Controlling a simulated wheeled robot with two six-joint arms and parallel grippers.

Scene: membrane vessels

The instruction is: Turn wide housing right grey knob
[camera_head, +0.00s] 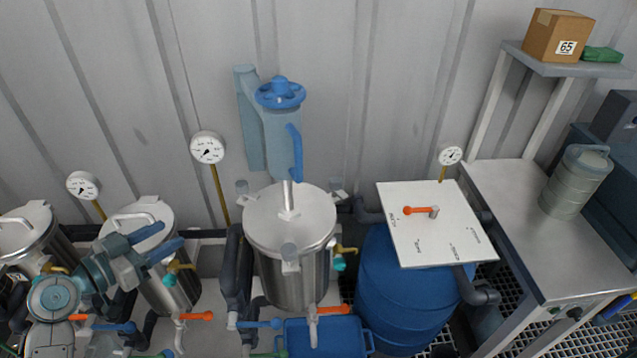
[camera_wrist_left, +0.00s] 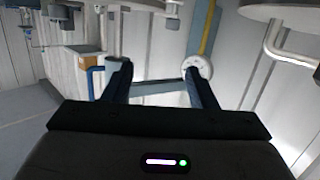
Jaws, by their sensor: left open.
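The wide housing (camera_head: 290,265) is the large steel vessel in the middle of the head view, with a round flat lid. Its right grey knob (camera_head: 336,187) stands at the right rear of the lid rim. Similar grey knobs stand at the left rear (camera_head: 242,187) and front (camera_head: 289,254) of the rim. My left gripper (camera_head: 172,236) is open and empty, in front of a narrower steel vessel (camera_head: 152,212), well left of the wide housing and apart from the right knob. In the left wrist view the spread fingers (camera_wrist_left: 157,78) hold nothing. My right gripper is not in view.
A blue valve unit with a handwheel (camera_head: 280,92) rises behind the wide housing's lid. A blue barrel (camera_head: 395,290) under a white board (camera_head: 435,225) stands to the right. Pressure gauges (camera_head: 208,148) and orange-handled valves (camera_head: 333,309) surround the vessels. A metal table (camera_head: 515,215) is farther right.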

